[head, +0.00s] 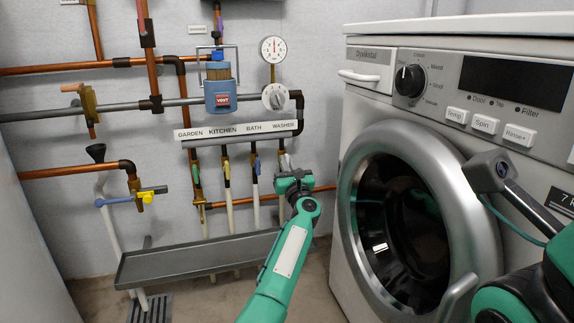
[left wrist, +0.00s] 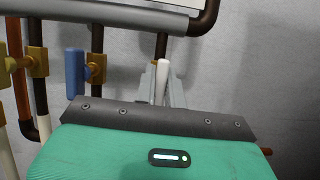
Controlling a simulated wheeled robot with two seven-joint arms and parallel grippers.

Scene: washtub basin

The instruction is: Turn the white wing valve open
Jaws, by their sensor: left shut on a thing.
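The white wing valve (head: 286,161) is the rightmost of the row of valves, under the WASHER label. Its white handle stands upright in the left wrist view (left wrist: 162,80). My left gripper (head: 290,175) reaches up to it from below and is shut on it, with grey fingers (left wrist: 161,92) on either side of the handle. The gripper hides the lower part of the valve in the head view. My right gripper's fingers are not in view; only parts of my right arm show at the right edge.
The washing machine (head: 349,180) stands close on the right. A grey trough (head: 190,262) lies below the valves. A label rail (head: 240,130) runs above them.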

